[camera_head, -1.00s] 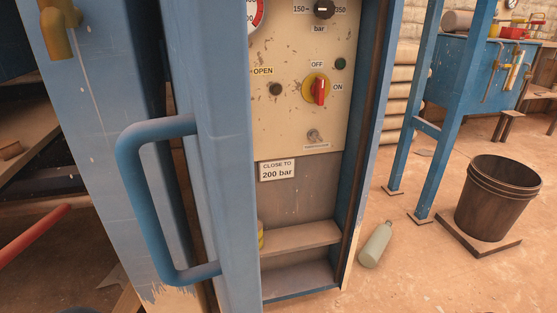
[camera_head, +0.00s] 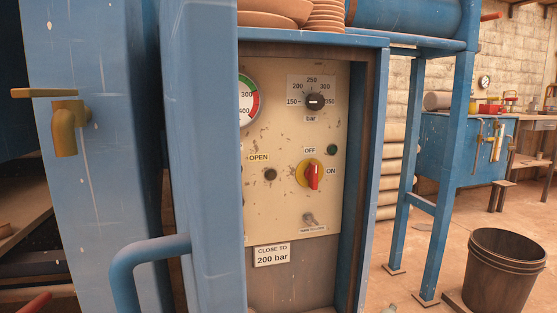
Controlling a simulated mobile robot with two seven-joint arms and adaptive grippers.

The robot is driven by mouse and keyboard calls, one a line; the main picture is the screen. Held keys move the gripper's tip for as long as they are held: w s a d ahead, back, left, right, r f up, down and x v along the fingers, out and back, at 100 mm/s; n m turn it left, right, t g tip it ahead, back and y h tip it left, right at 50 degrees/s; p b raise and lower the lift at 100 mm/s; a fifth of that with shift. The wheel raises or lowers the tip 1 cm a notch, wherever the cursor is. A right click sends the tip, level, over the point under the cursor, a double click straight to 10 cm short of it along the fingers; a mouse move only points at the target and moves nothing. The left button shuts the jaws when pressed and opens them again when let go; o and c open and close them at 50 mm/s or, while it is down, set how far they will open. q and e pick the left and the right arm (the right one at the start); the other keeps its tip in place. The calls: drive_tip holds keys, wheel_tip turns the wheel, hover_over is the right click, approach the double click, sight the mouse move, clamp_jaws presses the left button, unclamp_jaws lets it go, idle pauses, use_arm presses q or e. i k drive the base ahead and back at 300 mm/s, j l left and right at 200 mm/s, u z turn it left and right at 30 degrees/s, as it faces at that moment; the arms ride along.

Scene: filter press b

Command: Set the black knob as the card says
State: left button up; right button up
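The black knob (camera_head: 315,102) sits at the upper right of the cream control panel (camera_head: 280,205). A scale around it reads 150, 200, 250, 300, 350, with "bar" below. A pale mark lies across the knob, roughly level; which end is the pointer I cannot tell. The card (camera_head: 272,256) under the panel reads "CLOSE TO 200 bar". Neither of my grippers is in view.
A red switch (camera_head: 313,177) on a yellow plate, marked OFF and ON, is below the knob. A blue post with a handle (camera_head: 150,255) hides the panel's left side and part of a gauge (camera_head: 247,101). A dark bucket (camera_head: 505,270) stands at right.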

sight(314, 102)
drive_tip(key=l+u, duration=0.15)
drive_tip(key=l, duration=0.25)
drive_tip(key=k+l+u, duration=0.1)
drive_tip(key=l, duration=0.3)
drive_tip(key=k+l+u, duration=0.15)
drive_tip(key=l, duration=0.25)
drive_tip(key=i+l+u, duration=0.15)
drive_tip(key=l, duration=0.15)
drive_tip(key=i+l+u, duration=0.1)
drive_tip(key=l, duration=0.25)
drive_tip(key=i+l+u, duration=0.15)
drive_tip(key=l, duration=0.2)
drive_tip(key=i+l+u, duration=0.15)
drive_tip(key=l, duration=0.25)
